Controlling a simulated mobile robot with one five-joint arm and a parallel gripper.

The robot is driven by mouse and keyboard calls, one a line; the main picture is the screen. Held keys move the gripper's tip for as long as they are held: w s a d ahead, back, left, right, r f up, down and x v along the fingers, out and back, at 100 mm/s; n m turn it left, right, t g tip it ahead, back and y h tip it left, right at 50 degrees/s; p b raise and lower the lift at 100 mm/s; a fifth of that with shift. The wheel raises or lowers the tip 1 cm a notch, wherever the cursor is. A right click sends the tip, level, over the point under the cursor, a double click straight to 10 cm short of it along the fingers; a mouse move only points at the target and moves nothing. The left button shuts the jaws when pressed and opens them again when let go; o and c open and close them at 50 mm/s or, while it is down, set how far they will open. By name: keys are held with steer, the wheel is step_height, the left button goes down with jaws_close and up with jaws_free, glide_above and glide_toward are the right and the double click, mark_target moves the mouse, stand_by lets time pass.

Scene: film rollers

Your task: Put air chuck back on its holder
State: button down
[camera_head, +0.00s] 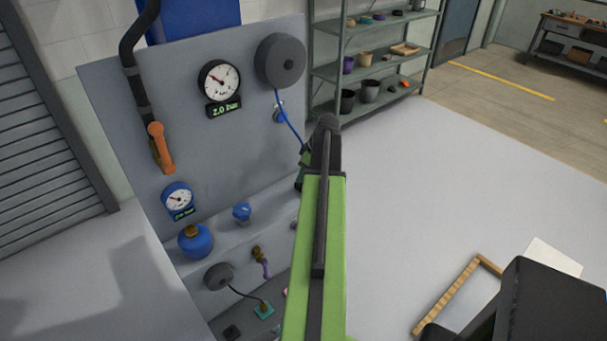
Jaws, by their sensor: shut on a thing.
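My green arm reaches up the middle of the head view. My gripper (303,168) shows only in part, dark and green, at the far end and left of the arm. It is shut on the air chuck, which is mostly hidden behind the arm. A thin blue hose (290,127) runs from the dark round reel (281,61) down to the gripper. A small blue and metal fitting (279,114) sits on the grey panel below the reel, left of the gripper. I cannot tell whether it is the holder.
The grey panel (200,130) carries a gauge (219,80), an orange handle (160,148) and a blue gauge (178,200). A blue canister (195,242) and blue knob (242,212) are on the ledge. Shelves (370,65) stand behind. The floor at right is mostly clear, with a wood-edged tray (445,300) lower right.

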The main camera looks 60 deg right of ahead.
steer(key=shift+f+b, duration=0.25)
steer(key=shift+b, duration=0.05)
stand_by(0.5)
